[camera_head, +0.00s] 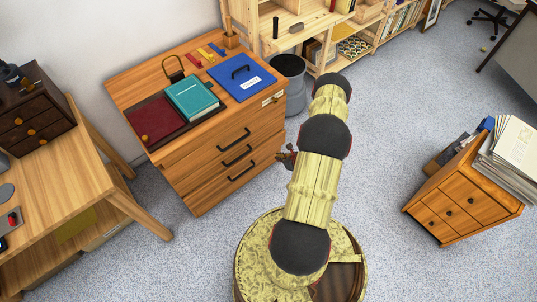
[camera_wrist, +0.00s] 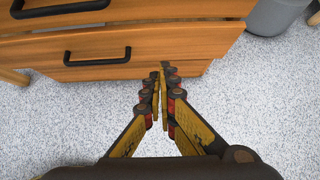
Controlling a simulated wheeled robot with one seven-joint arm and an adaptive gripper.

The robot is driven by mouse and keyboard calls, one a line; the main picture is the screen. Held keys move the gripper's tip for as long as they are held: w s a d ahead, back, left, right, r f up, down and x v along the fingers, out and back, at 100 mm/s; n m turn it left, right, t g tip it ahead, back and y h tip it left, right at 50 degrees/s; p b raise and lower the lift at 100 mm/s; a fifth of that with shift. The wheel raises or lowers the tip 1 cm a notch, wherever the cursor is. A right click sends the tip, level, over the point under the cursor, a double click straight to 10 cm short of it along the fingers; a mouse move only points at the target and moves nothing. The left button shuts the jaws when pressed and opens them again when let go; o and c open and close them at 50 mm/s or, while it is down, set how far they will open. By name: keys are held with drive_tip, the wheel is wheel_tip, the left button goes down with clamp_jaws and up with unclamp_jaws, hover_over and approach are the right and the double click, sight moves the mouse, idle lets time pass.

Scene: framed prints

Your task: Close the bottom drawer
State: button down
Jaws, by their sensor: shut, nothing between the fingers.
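The wooden drawer cabinet (camera_head: 203,180) stands at the middle left in the head view, with black bar handles on its stacked drawers. The lowest handle (camera_head: 241,172) belongs to the bottom drawer. Any gap at that drawer is too small to tell from here. In the wrist view I see wooden drawer fronts (camera_wrist: 185,40) and a black handle (camera_wrist: 98,60) left of my fingertips. My gripper (camera_wrist: 160,72) is shut and empty, its tips low before the cabinet front. Contact cannot be told. In the head view my gripper (camera_head: 287,157) is partly hidden by my arm.
A grey bin (camera_head: 288,80) stands behind the cabinet's right side. A small wooden drawer unit (camera_head: 460,205) with papers is at the right. A wooden desk (camera_head: 60,185) is at the left. Books and a blue folder (camera_head: 240,77) lie on the cabinet. Speckled floor is clear around my base.

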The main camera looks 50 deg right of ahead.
sight(262, 148)
drive_tip(key=shift+w+r+b+x, duration=0.35)
drive_tip(key=shift+b+x, duration=0.55)
drive_tip(key=shift+x, duration=1.2)
drive_tip(key=shift+w+r+b+x, duration=0.3)
drive_tip(key=shift+b+x, duration=0.65)
drive_tip(key=shift+x, duration=1.1)
drive_tip(key=shift+w+r+b+x, duration=0.35)
drive_tip(key=shift+b+x, duration=0.55)
drive_tip(key=shift+x, duration=1.2)
drive_tip(key=shift+d, duration=0.15)
drive_tip(key=shift+w+d, duration=0.15)
drive_tip(key=shift+w, duration=0.45)
drive_tip(key=shift+w+d, duration=0.15)
drive_tip(key=shift+w, duration=0.45)
drive_tip(key=shift+s, duration=0.1)
